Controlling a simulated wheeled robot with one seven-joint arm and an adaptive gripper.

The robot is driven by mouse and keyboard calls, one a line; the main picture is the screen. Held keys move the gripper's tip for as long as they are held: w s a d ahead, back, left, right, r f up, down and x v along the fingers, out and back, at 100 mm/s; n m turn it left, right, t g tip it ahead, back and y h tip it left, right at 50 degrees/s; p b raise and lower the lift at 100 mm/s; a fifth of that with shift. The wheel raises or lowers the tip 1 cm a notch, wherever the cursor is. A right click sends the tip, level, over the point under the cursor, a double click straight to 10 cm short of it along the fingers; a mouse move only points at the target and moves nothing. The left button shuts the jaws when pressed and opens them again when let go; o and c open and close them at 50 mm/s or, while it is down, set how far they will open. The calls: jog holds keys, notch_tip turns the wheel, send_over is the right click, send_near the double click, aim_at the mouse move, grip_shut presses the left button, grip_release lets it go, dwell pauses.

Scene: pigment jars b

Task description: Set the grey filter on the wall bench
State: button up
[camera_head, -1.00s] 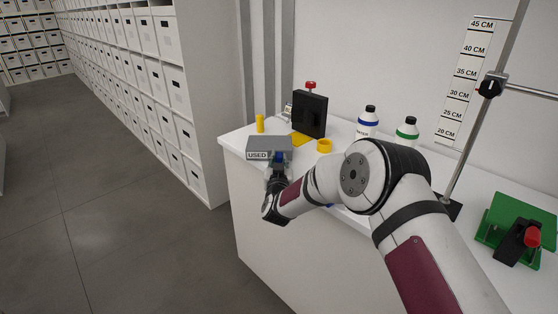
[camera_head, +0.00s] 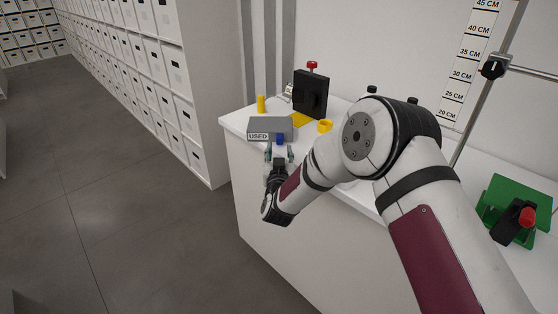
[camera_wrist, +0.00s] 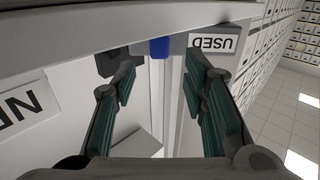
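A flat grey box (camera_head: 285,124) with a white USED label lies at the front left end of the white wall bench (camera_head: 238,124). I cannot tell whether this box is the grey filter or a holder for it, and no other thing is clearly the filter. My gripper (camera_head: 278,151) is at the bench's front edge, just in front of the box. In the wrist view my gripper (camera_wrist: 160,88) is open, with a gap between its green-padded fingers. A small blue part (camera_wrist: 160,48) shows beyond the gap, close to the USED label (camera_wrist: 213,43). I see nothing held.
A second label (camera_wrist: 22,108), partly cut off, shows in the wrist view. On the bench stand a black block with a red knob (camera_head: 311,93), a yellow cylinder (camera_head: 261,103), a yellow ring (camera_head: 325,126) and a green stand (camera_head: 512,207). Open floor (camera_head: 120,220) lies left of the bench.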

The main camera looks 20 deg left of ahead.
jog(key=v, duration=0.5)
jog(key=w+d+r+n+g, duration=0.1)
jog(key=d+r+g, duration=0.1)
jog(key=d+r, duration=0.3)
jog(key=w+d+r+g, duration=0.15)
jog(key=d+r, duration=0.25)
jog(key=r, duration=0.4)
jog(key=s+d+r+g+h, duration=0.1)
jog(key=s+d+r, duration=0.25)
jog(key=d, duration=0.35)
jog(key=s+d+r+g+h, duration=0.1)
jog(key=s+d+r+g, duration=0.1)
jog(key=d+r, duration=0.3)
jog(key=s+d+r+m+g+h, duration=0.1)
jog(key=s+d+m+g+h, duration=0.15)
jog(key=s+d, duration=1.2)
jog(key=s+d+f+m+g+h, duration=0.1)
jog(key=s+d, duration=0.4)
jog(key=s, duration=0.5)
jog(key=s+d+f+m+g+h, duration=0.1)
jog(key=s+d+m+g, duration=0.1)
jog(key=s+d, duration=0.4)
jog(key=s, duration=0.4)
jog(key=shift+f+g, duration=0.15)
jog(key=shift+g, duration=0.25)
